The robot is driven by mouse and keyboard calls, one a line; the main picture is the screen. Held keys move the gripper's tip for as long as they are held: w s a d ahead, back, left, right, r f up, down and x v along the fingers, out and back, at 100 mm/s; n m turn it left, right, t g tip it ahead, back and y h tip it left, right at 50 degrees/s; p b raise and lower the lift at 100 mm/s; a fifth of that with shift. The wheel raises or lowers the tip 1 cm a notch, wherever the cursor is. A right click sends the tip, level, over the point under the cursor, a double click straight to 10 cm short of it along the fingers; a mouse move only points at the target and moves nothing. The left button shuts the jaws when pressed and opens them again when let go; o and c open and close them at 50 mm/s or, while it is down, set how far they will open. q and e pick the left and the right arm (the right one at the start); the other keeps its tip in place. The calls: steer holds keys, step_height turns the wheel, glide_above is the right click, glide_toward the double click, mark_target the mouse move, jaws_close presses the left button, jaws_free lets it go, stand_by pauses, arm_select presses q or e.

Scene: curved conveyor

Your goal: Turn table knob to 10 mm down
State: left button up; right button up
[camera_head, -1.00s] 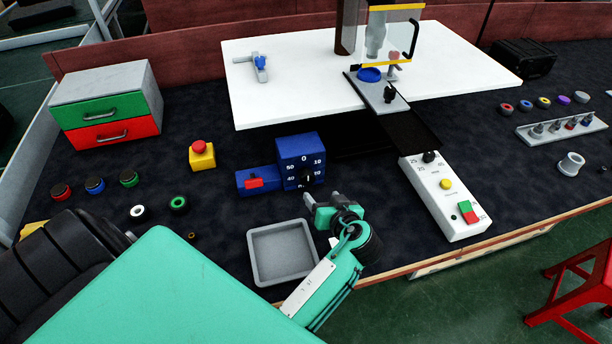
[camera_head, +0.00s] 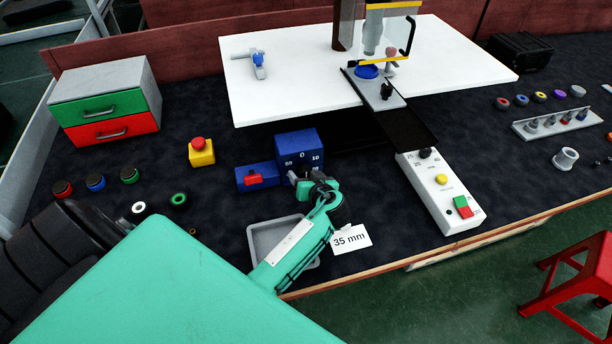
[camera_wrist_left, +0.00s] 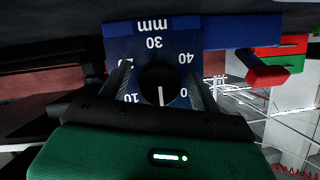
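The blue box with a numbered dial (camera_head: 297,142) stands on the dark table, and its lower face is hidden by my left gripper (camera_head: 300,182) in the head view. In the left wrist view the dial face (camera_wrist_left: 152,42) appears upside down, marked in mm. Its round black knob (camera_wrist_left: 159,84) has a white pointer line running straight down in the picture, between the 10 and the mark at lower right. My left gripper (camera_wrist_left: 163,88) is open, one finger on each side of the knob, with small gaps visible. My right gripper is not in view.
A blue block with a red switch (camera_head: 255,176) adjoins the dial box. A grey tray (camera_head: 256,243) lies below my left arm, and a white card reading 35 mm (camera_head: 351,239) is beside it. A white control box (camera_head: 437,190) stands to the right.

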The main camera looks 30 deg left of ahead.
arm_select(q)
steer(key=c, duration=0.9)
steer(key=shift+c, duration=0.2)
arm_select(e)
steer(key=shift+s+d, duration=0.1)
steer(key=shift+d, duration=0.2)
